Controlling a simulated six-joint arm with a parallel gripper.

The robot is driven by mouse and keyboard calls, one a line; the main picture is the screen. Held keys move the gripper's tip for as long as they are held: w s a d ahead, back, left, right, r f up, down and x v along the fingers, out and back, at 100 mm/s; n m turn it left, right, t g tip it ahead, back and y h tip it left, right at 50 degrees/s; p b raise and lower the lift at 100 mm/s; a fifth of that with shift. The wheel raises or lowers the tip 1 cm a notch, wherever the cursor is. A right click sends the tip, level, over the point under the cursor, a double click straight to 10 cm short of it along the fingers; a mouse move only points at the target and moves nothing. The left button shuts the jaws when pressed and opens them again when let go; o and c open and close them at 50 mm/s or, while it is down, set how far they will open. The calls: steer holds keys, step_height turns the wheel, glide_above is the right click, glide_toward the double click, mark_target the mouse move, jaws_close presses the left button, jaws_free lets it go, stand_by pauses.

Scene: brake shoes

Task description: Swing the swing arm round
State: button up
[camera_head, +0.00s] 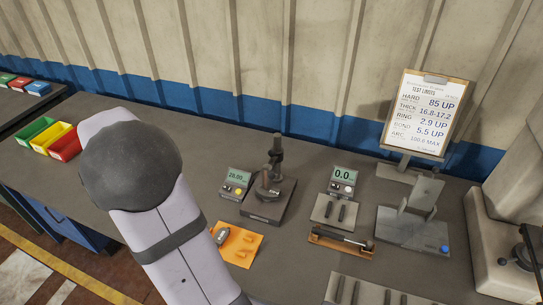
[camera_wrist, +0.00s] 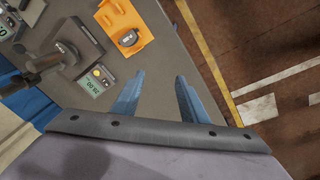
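No part is marked as the swing arm. The likeliest candidate is the grey fixture (camera_head: 398,232) at the right, with a tilted upright plate (camera_head: 426,194) and a blue knob (camera_head: 444,249), but I cannot tell for sure. My gripper (camera_wrist: 157,100) shows in the wrist view with its two blue fingers apart and nothing between them. It is over the bench near the front edge, beside the orange tray (camera_wrist: 143,20). In the head view my gripper is out of sight, and my grey arm link covers the left middle of the bench. The grey fixture is not in the wrist view.
A gauge stand (camera_head: 266,207) with a display (camera_head: 236,183) stands mid-bench, near the orange tray (camera_head: 243,252) holding a metal part. A second display (camera_head: 343,179), a brown holder with a bar (camera_head: 340,243) and a limits board (camera_head: 425,112) are farther right. Coloured bins (camera_head: 64,143) stand left.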

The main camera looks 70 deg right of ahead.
steer(key=s+d+m+g+h+b, duration=0.1)
steer(key=s+d+m, duration=0.15)
steer(key=d, duration=0.75)
steer(key=s+d+m, duration=0.2)
steer(key=d+m, duration=0.2)
steer(key=d, duration=0.5)
steer(key=m+g+h, duration=0.1)
steer(key=m+g, duration=0.1)
steer(key=m, duration=0.3)
glide_above(270, 151)
steer(key=w+a, duration=0.1)
steer(key=a, duration=0.1)
steer(key=shift+w+r+b, duration=0.1)
steer(key=shift+r+b, duration=0.25)
steer(key=shift+b, duration=0.1)
steer(key=shift+p+x, duration=1.55)
steer(key=shift+x, duration=2.05)
jaws_close()
